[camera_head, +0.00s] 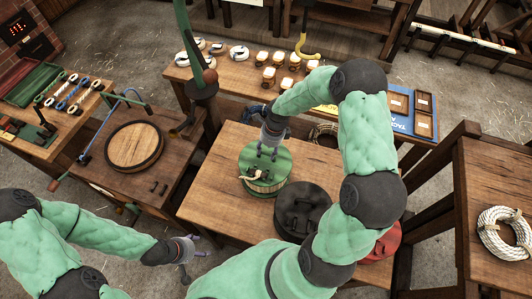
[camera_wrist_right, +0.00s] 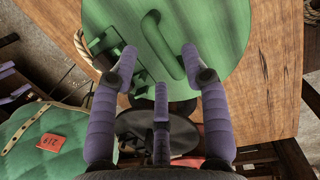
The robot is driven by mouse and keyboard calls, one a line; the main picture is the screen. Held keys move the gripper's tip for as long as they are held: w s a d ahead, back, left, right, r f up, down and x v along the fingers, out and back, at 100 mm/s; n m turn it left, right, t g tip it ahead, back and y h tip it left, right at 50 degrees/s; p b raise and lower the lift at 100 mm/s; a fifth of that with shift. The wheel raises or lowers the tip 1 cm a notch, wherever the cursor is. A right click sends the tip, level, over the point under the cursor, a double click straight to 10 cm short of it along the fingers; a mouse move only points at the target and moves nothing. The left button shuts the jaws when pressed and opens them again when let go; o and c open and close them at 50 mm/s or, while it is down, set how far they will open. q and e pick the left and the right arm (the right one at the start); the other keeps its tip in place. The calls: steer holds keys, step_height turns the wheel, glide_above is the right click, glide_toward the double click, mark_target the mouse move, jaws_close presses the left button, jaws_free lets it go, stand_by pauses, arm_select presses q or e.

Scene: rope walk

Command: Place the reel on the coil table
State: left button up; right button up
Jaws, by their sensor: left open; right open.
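A green round reel (camera_head: 251,181) with a pale band around its side stands on the middle wooden table (camera_head: 215,190). Its green top (camera_wrist_right: 222,40) with a raised handle fills the upper right wrist view. My right gripper (camera_head: 267,152) is open over the reel's top, fingers pointing at it; the right wrist view shows its spread purple fingers (camera_wrist_right: 160,55) with nothing between them. I cannot tell whether they touch the top. My left gripper (camera_head: 188,262) is open and empty, low near the middle table's front left edge. A table (camera_head: 500,195) at the right carries a white rope coil (camera_head: 503,233).
A black round piece (camera_head: 303,212) stands close to the reel's right, and a red one (camera_head: 385,241) lies further right, partly behind my arm. A dark post (camera_head: 203,95) rises behind the table. A side table (camera_head: 170,170) holds a round wooden lid (camera_head: 134,146).

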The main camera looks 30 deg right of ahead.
arm_select(q)
steer(key=shift+r, duration=0.2)
arm_select(e)
step_height(320, 180, up, 8)
steer(key=d, duration=0.1)
steer(key=shift+s+r, duration=0.2)
steer(key=shift+s, duration=0.1)
arm_select(q)
steer(key=shift+s+a, duration=0.1)
arm_select(e)
steer(key=shift+f, duration=0.1)
